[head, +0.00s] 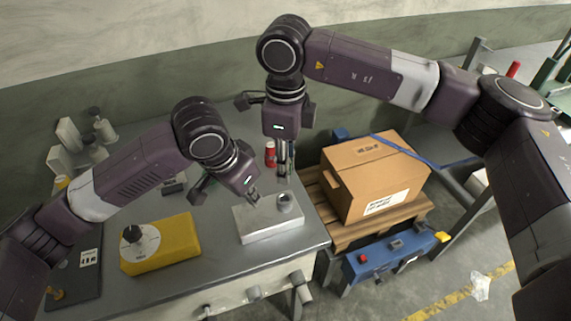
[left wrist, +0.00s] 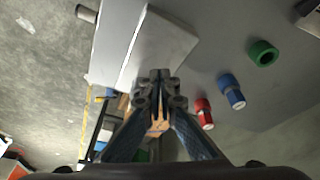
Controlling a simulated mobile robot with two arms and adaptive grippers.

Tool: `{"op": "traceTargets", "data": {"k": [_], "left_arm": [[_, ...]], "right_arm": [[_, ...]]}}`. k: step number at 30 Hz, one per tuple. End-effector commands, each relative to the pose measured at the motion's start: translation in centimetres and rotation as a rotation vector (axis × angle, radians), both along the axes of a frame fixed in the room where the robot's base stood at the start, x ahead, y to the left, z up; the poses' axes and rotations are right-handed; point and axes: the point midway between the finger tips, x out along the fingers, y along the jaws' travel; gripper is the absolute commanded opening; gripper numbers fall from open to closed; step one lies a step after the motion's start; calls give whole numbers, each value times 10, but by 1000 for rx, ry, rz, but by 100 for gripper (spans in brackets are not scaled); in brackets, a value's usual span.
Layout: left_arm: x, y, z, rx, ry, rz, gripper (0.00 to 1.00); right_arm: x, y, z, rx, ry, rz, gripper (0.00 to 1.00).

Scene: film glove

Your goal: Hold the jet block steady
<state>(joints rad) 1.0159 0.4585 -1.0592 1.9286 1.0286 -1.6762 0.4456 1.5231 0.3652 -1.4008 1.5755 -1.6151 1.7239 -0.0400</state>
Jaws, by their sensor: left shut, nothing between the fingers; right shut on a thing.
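The jet block looks to be the pale metal block (head: 262,224) near the front right of the grey bench, with a round grey fitting (head: 285,201) on top at its right end. Its pale top also shows in the left wrist view (left wrist: 168,45). My left gripper (head: 254,197) is shut and empty, its tips at the back edge of the block in the head view; I cannot tell whether they touch it. My right gripper (head: 282,172) points down behind the block, above the bench. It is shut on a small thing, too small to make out.
A yellow box with a dial (head: 165,246) stands left of the block. A red cylinder (head: 270,154) stands behind; a blue cylinder (left wrist: 231,92) and a green ring (left wrist: 262,53) are near it. A cardboard box (head: 365,185) sits on a pallet to the right.

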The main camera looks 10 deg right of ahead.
Motion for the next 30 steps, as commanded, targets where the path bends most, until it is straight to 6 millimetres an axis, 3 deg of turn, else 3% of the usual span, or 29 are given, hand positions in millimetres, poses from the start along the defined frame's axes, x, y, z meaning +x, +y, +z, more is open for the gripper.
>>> {"op": "traceTargets", "data": {"k": [10, 22, 30], "left_arm": [[0, 0, 3, -1, -1, 0, 0], [1, 0, 30, -1, -2, -1, 0], [0, 0, 30, -1, -1, 0, 0]], "right_arm": [[0, 0, 0, 0, 0, 0, 0], [0, 0, 0, 0, 0, 0, 0], [0, 0, 0, 0, 0, 0, 0]]}}
